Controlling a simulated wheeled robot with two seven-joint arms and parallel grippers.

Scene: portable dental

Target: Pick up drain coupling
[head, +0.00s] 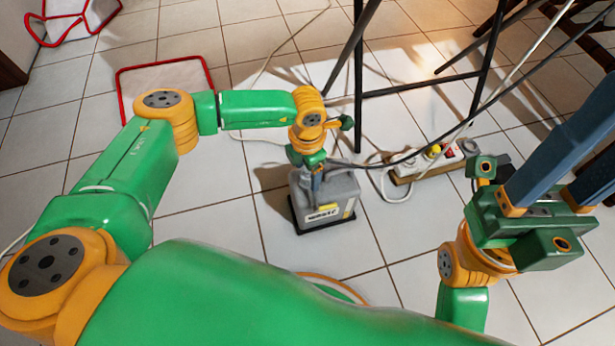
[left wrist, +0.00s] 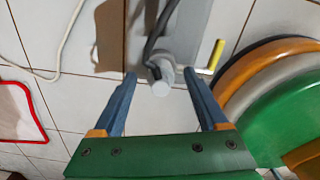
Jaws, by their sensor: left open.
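The drain coupling is a short pale grey cylinder (left wrist: 161,88) at the end of a dark hose in the left wrist view. It lies between the fingertips of my left gripper (left wrist: 159,75), with a gap visible on each side. My left gripper (head: 316,180) is open and points down over a grey box-shaped unit (head: 325,210) on the floor in the head view. The coupling is mostly hidden there by the gripper. My right gripper (head: 560,155) is at the right of the head view, its blue fingers apart, with fingertips beyond the frame edge.
A power strip (head: 430,160) with plugs and cables lies right of the grey unit. Dark metal legs (head: 358,90) stand behind it. A red-edged clear pouch (head: 170,80) lies at the back left. The tiled floor left of the unit is clear.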

